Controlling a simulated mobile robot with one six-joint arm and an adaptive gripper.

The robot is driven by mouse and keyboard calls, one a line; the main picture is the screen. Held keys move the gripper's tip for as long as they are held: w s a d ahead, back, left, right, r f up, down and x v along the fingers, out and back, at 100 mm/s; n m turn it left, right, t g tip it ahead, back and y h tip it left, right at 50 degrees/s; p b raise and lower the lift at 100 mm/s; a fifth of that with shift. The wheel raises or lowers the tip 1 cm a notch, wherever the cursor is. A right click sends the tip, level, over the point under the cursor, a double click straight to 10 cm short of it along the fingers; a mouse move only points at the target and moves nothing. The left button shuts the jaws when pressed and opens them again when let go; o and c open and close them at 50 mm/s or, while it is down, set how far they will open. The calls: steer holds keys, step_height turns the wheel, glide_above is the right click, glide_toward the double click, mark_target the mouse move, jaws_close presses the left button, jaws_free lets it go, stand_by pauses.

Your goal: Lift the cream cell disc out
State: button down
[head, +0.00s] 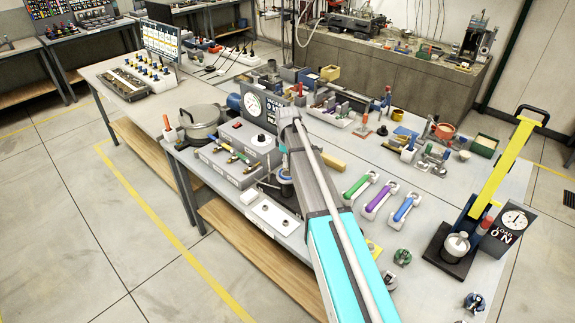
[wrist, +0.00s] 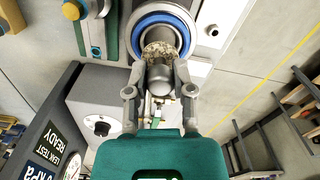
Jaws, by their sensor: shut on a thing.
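In the wrist view, my gripper (wrist: 159,68) has its two fingers closed in on either side of a rounded grey metal piece. A speckled cream disc (wrist: 159,48) shows just beyond the fingertips, partly covered by that grey piece. The disc's far edge lies over the open metal mouth of a cell with a blue ring (wrist: 151,19); I cannot tell whether it is still seated or raised. In the head view, my arm hides the fingertips and the disc; part of the round cell (head: 285,175) shows beside the arm.
A grey box with a dark knob (wrist: 102,126) and a leak test sign (wrist: 50,150) stand close on the left in the wrist view. Green, purple and blue handled tools (head: 378,198) lie right of my arm. A yellow lever press (head: 497,170) stands far right.

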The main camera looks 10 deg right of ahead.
steer(key=shift+r+p, duration=0.4)
steer(key=shift+r, duration=0.1)
